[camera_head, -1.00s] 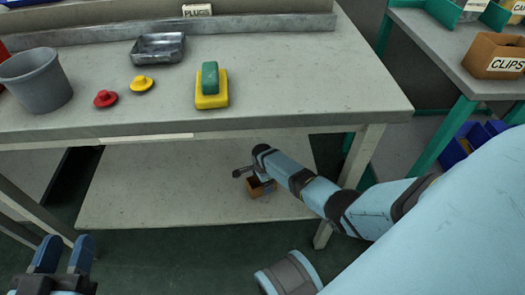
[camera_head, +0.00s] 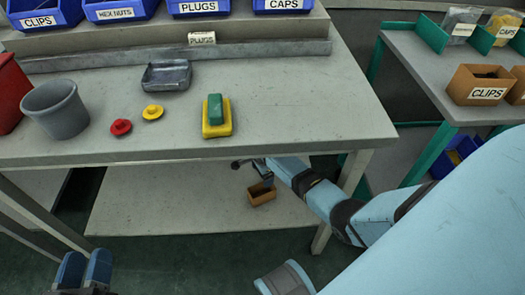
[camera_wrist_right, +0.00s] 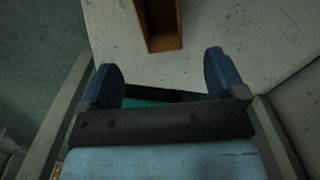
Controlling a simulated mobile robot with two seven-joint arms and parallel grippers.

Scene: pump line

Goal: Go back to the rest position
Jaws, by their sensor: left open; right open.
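My left gripper (camera_head: 84,264) is at the lower left of the head view, in front of the workbench. It is open and empty. My right arm reaches under the bench top in the head view, with its end partly hidden by the bench edge. In the right wrist view, my right gripper (camera_wrist_right: 160,64) is open with nothing between its fingers. A small orange-brown bin (camera_head: 261,194) stands on the lower shelf (camera_head: 150,205), just below the right arm's end. The bin also shows in the wrist view (camera_wrist_right: 162,42), beyond the fingertips.
The workbench top (camera_head: 310,110) holds a grey bucket (camera_head: 58,112), a metal tray (camera_head: 166,75), a red knob (camera_head: 121,127), a yellow knob (camera_head: 153,112) and a yellow-and-green block (camera_head: 216,117). Its front edge lies over my right arm. A side table with orange bins (camera_head: 485,84) stands right.

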